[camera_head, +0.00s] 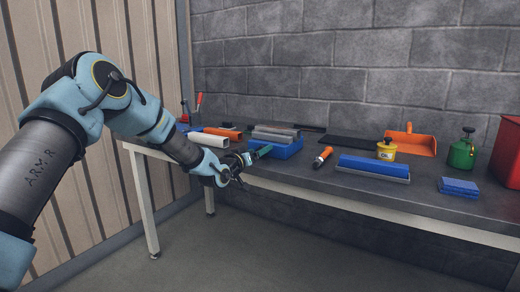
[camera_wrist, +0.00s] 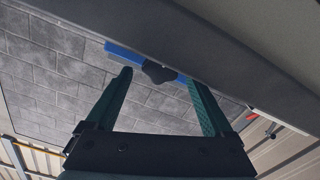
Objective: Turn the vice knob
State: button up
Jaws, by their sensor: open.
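The blue vice (camera_head: 285,151) stands on the dark bench near its front edge, with grey bars on top. In the wrist view a strip of its blue body (camera_wrist: 123,54) shows past the fingers. The dark lobed vice knob (camera_wrist: 158,73) appears between my two fingertips in the wrist view, with a gap on each side. How far beyond the tips it lies is unclear. My gripper (camera_head: 256,154) is open and empty, with teal fingers, at the bench's front edge by the vice. In the head view I cannot make out the knob behind my gripper.
The bench's pale front rail (camera_head: 350,206) runs close below my gripper; its underside crosses the wrist view. An orange-handled tool (camera_head: 322,157), a blue-topped brush (camera_head: 374,167), a yellow tin (camera_head: 386,150) and a blue sponge (camera_head: 459,187) lie right of the vice. The floor in front is clear.

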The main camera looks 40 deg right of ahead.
jog(key=shift+x, duration=0.85)
jog(key=c, duration=1.4)
